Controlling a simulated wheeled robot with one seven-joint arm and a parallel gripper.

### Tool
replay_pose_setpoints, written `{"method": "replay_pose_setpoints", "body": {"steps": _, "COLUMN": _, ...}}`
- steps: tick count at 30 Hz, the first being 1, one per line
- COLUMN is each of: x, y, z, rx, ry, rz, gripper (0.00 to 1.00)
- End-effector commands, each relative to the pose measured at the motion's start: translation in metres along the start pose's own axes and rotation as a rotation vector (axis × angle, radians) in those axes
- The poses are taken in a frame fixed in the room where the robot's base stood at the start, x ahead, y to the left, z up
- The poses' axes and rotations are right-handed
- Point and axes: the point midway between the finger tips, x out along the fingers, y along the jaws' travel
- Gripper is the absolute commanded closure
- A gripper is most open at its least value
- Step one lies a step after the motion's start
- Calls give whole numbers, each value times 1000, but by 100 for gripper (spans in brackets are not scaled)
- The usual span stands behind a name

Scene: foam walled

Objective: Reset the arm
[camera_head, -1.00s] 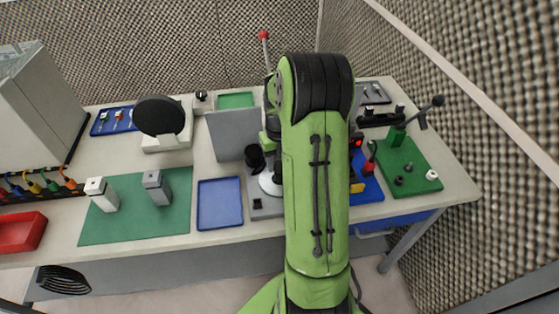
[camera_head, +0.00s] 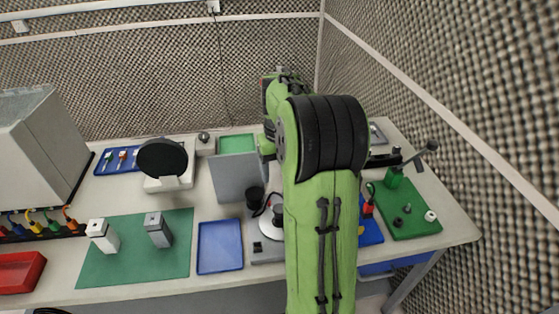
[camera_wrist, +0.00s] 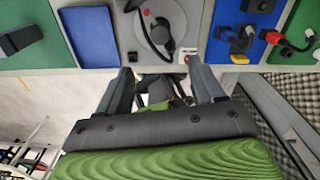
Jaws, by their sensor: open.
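My green arm with its black joint covers rises through the middle of the head view and hides part of the workbench behind it. The gripper itself is hidden in the head view. In the wrist view my gripper (camera_wrist: 165,85) shows two grey fingers spread well apart, with nothing held between them. Beyond the fingers lies a grey base with a round metal disc (camera_wrist: 160,28) and a dark cable. The same disc shows beside my arm in the head view (camera_head: 270,228).
A green board (camera_head: 410,215) with small parts is at right. Foam walls close the back and right.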

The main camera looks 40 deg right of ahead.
Motion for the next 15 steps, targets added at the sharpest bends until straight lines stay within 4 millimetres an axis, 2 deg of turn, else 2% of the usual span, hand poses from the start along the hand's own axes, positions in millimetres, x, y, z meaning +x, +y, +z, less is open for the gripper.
{"method": "replay_pose_setpoints", "body": {"steps": 1, "x": -10, "y": 0, "z": 0, "rx": 0, "ry": -2, "rz": 0, "gripper": 33}}
{"method": "replay_pose_setpoints", "body": {"steps": 4, "x": -18, "y": 0, "z": 0, "rx": 0, "ry": -1, "rz": 0, "gripper": 33}}
{"method": "replay_pose_setpoints", "body": {"steps": 15, "x": -20, "y": 0, "z": 0, "rx": 0, "ry": 0, "rz": 0, "gripper": 33}}
